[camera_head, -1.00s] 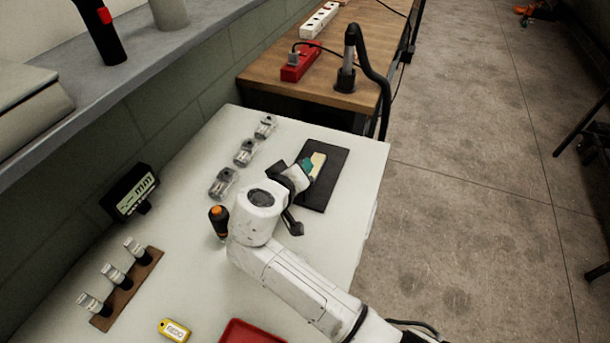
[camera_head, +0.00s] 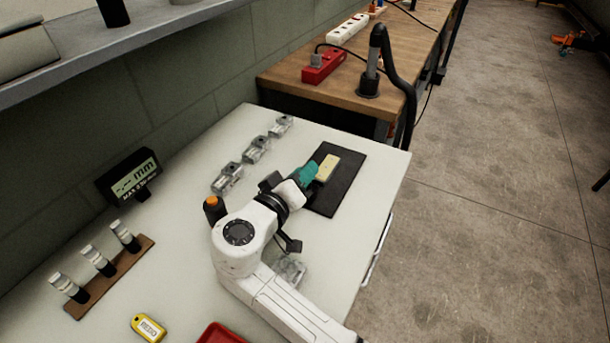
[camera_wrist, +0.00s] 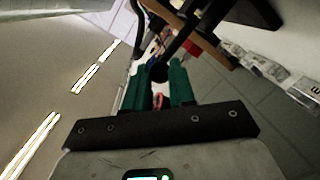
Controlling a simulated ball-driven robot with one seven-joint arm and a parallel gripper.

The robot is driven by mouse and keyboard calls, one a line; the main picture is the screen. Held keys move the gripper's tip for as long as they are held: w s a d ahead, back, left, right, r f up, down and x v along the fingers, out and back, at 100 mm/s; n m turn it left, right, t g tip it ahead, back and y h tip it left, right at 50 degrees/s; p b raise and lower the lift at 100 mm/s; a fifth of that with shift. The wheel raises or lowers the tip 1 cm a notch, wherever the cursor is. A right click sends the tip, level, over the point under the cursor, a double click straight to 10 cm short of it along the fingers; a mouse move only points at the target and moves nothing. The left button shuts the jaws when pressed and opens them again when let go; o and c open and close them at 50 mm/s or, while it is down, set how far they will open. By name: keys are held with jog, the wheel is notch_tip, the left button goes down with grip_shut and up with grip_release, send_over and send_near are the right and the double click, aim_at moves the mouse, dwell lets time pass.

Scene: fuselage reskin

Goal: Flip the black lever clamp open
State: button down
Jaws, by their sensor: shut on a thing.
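My gripper (camera_head: 310,172) has teal fingers and is over the left edge of the black mat (camera_head: 342,188) in the head view. A cream block (camera_head: 327,166) shows just beyond the fingertips. In the wrist view the fingers (camera_wrist: 160,82) stand close together with a narrow gap. A dark round shape (camera_wrist: 158,72) shows at the gap; I cannot tell whether it is held or behind. What the fingers grip is not clear. I cannot pick out the black lever clamp with certainty in either view. Its lever position is not visible.
Several clear-grey fittings (camera_head: 228,178) line the white table's back edge. An orange-topped black tool (camera_head: 213,208) stands close to my arm. A display (camera_head: 130,178), a brown vial rack (camera_head: 108,278) and a yellow tag (camera_head: 148,327) are left. A wooden bench (camera_head: 310,90) with a black post stands behind.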

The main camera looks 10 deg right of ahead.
jog(key=shift+f, duration=0.1)
jog(key=c, duration=0.9)
grip_release()
jog(key=shift+c, duration=0.2)
jog(key=shift+s+a, duration=0.1)
jog(key=p+v, duration=0.2)
jog(key=v, duration=0.8)
jog(key=shift+s, duration=0.25)
jog(key=shift+a, duration=0.15)
